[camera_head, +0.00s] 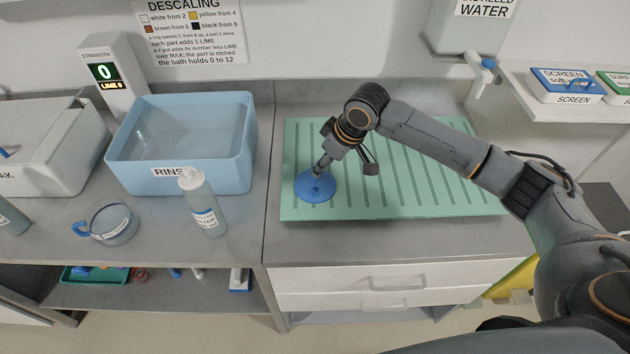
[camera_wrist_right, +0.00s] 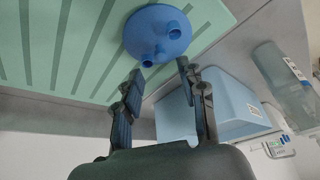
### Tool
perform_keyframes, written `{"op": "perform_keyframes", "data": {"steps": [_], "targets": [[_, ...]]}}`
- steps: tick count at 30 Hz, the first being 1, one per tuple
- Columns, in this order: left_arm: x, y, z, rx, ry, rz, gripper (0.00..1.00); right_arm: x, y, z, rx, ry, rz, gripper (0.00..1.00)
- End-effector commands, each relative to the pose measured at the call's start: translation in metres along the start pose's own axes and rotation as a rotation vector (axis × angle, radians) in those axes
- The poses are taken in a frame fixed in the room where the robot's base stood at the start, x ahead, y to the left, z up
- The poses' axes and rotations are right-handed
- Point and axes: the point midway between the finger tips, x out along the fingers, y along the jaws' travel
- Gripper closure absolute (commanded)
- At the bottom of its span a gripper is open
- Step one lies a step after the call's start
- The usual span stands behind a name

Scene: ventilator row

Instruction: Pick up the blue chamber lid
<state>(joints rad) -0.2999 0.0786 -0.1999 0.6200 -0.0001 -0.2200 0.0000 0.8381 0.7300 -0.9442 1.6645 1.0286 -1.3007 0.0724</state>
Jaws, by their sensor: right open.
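The blue chamber lid (camera_head: 316,187) is a round disc with short stubs. It lies near the left front of the green ribbed mat (camera_head: 440,196). It also shows at the top of the right wrist view (camera_wrist_right: 157,34). My right gripper (camera_head: 345,166) is just above and behind the lid in the head view. In the right wrist view its two fingers (camera_wrist_right: 158,74) are apart, with nothing between them, and point at the lid's near edge. I cannot tell whether a finger touches the lid. My left gripper is not in view.
Left of the mat are a blue rinse tub (camera_head: 235,150), a bottle (camera_head: 204,205) and a clear cup with a blue handle (camera_head: 112,224). A water container (camera_head: 465,28) with a tap hangs at the back right. A shelf (camera_head: 540,100) holds screen boxes. The mat's right part is clear.

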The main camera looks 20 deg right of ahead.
Motion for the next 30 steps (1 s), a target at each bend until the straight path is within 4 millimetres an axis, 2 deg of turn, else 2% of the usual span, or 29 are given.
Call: {"op": "perform_keyframes", "data": {"steps": [5,9,13,22,28,30], "targets": [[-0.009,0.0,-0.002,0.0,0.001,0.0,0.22,0.012,-0.001,-0.001,0.0,-0.003,-0.001,0.59],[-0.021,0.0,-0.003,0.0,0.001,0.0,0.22,0.033,-0.002,-0.002,0.0,-0.003,-0.001,0.59],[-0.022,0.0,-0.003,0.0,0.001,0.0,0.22,0.05,-0.002,-0.001,-0.001,-0.001,0.0,0.59],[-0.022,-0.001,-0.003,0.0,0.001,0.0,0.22,0.055,-0.001,-0.001,-0.002,0.0,0.001,0.59],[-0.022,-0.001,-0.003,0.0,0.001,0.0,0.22,0.055,-0.001,-0.001,-0.002,0.0,0.001,1.0],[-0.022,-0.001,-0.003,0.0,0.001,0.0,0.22,0.055,-0.001,-0.001,-0.002,0.0,0.001,1.0]]}}
